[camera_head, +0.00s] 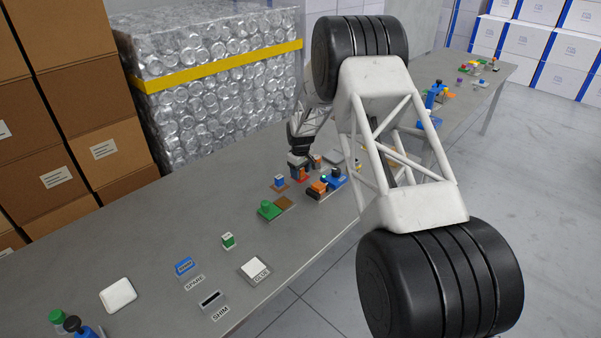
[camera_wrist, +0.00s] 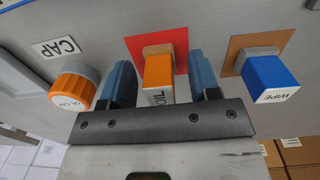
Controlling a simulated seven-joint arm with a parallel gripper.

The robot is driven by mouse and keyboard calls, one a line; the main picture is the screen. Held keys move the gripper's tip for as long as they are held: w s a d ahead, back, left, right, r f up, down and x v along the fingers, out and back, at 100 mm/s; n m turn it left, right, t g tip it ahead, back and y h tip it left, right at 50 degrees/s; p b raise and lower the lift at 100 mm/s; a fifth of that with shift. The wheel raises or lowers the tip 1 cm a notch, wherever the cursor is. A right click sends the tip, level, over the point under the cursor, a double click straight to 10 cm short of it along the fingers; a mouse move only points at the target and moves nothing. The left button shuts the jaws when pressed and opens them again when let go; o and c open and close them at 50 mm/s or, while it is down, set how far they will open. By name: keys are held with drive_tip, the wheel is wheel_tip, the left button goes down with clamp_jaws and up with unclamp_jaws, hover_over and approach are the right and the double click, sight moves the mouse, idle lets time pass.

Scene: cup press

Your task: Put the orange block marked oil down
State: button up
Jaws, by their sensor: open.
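The orange block marked oil (camera_wrist: 158,72) stands on a red square (camera_wrist: 134,46) in the wrist view. A tan-grey part shows at its far end. My gripper (camera_wrist: 160,62) is open, with one blue-grey finger on each side of the block. Narrow gaps show between the fingers and the block. In the head view my gripper (camera_head: 299,160) is low over the table, and it hides much of the block.
A blue block marked wipe (camera_wrist: 269,77) stands on a brown square to the right in the wrist view. An orange-and-white round piece (camera_wrist: 74,84) is close on the left, beside a CAP label (camera_wrist: 56,47). The grey table (camera_head: 150,235) has free room at the front left.

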wheel_tip(320, 180, up, 12)
idle(0.6)
idle(0.7)
drive_tip(key=s+d+r+m+t, duration=0.15)
drive_tip(key=s+d+r, duration=0.45)
drive_tip(key=s+r, duration=0.75)
drive_tip(key=s+d+r+m, duration=0.3)
drive_tip(key=s+d+r, duration=0.2)
drive_tip(key=s+r, duration=0.85)
drive_tip(key=s+d+f+m, duration=0.1)
drive_tip(key=s+d+m, duration=0.1)
drive_tip(key=s, duration=1.7)
drive_tip(key=s+d+f+m, duration=0.1)
drive_tip(key=s+d+m, duration=0.1)
drive_tip(key=s, duration=1.7)
drive_tip(key=shift+s+d+f+m+t, duration=0.25)
drive_tip(key=shift+d+f+m+t, duration=0.15)
drive_tip(key=shift+d, duration=0.5)
